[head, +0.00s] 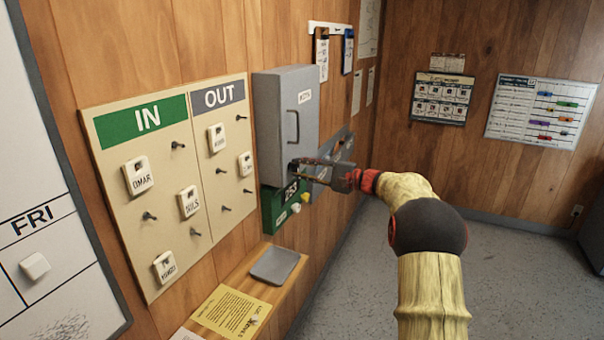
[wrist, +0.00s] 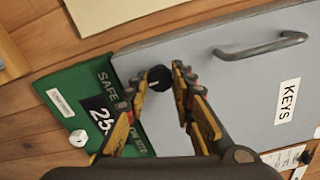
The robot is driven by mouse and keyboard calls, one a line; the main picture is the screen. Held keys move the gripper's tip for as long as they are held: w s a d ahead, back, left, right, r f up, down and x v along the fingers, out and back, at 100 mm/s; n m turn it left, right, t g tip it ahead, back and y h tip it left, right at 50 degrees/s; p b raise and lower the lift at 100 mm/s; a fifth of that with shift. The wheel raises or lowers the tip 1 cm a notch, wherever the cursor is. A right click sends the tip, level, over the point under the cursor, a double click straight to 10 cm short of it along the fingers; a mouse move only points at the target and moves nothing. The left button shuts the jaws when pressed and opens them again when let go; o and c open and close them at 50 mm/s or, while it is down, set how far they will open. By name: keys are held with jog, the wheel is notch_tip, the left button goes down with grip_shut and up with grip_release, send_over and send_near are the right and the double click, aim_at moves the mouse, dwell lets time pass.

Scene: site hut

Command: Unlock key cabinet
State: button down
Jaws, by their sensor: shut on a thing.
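The grey key cabinet (head: 284,105) hangs on the wood wall, right of the IN/OUT board, and its door looks shut. Its door fills the right of the wrist view (wrist: 235,85), with a KEYS label (wrist: 287,101) and a bar handle (wrist: 262,46). A round black lock knob (wrist: 159,78) with a pale mark sits near the door's lower edge. My gripper (wrist: 164,76) is shut on this knob, one finger on each side. In the head view my gripper (head: 300,164) is at the cabinet's lower front; the knob is hard to make out there.
A green sign (wrist: 62,85) with a number panel is just below the cabinet. The IN/OUT board (head: 160,220) is to the left. A wooden shelf (head: 280,295) below bears a grey tray (head: 275,265) and a yellow note (head: 230,312).

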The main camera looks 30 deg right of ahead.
dwell(0.4)
jog(key=c, duration=1.5)
grip_release()
jog(key=shift+d, duration=0.1)
jog(key=v, duration=1.1)
jog(key=shift+s+d, duration=0.25)
jog(key=shift+s, duration=0.1)
